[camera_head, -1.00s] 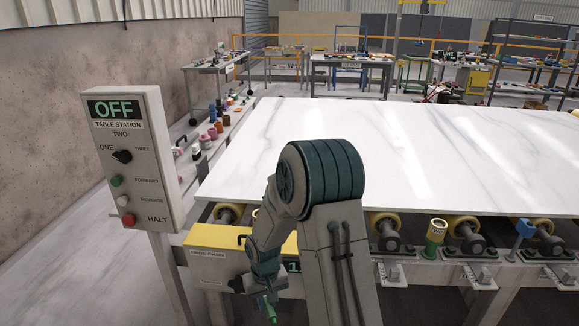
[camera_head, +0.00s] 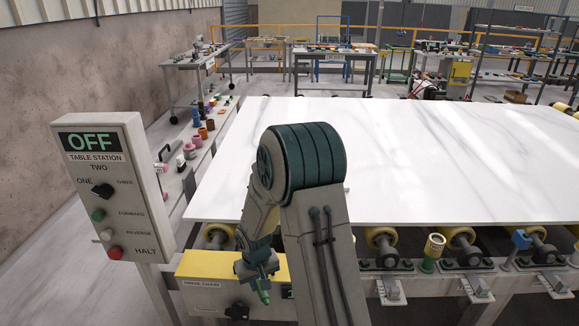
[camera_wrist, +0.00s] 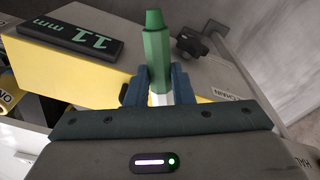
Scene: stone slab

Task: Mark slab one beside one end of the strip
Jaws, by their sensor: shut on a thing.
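A large white slab with grey veins (camera_head: 400,150) lies flat on the roller table. My gripper (camera_wrist: 160,84) is shut on a green marker (camera_wrist: 156,45), whose tip points away from the wrist. In the head view my gripper (camera_head: 258,276) hangs low in front of the yellow drive chain cover, apart from the slab, and the green marker (camera_head: 263,291) shows below it. No strip can be made out on the slab, part of which my arm hides.
A control post (camera_head: 103,190) reading OFF, table station two, stands at the left. The yellow cover (camera_head: 205,268) is below the slab's near edge.

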